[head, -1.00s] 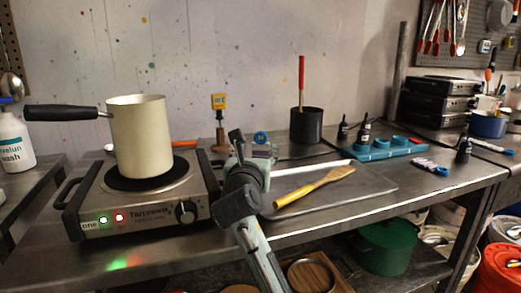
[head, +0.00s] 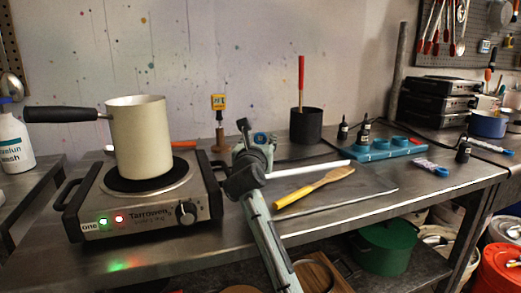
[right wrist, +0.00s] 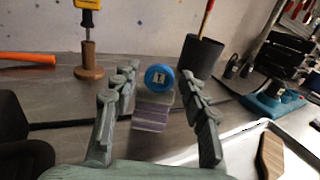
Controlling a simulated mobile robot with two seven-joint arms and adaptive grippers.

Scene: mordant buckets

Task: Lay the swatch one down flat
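Swatch one, a purple-and-pale striped piece with a blue round tag marked 1, shows in the right wrist view (right wrist: 152,113). I cannot tell whether the swatch is resting on the table. My left gripper is not in view.
A hotplate (head: 150,215) with a cream pot (head: 140,140) stands left. A wooden-bladed brush (head: 315,188) lies on the grey tray (head: 350,200). Behind are a yellow-topped stand (head: 219,120) and a dark canister (head: 306,126). Another blue-tagged swatch (head: 428,167) lies right.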

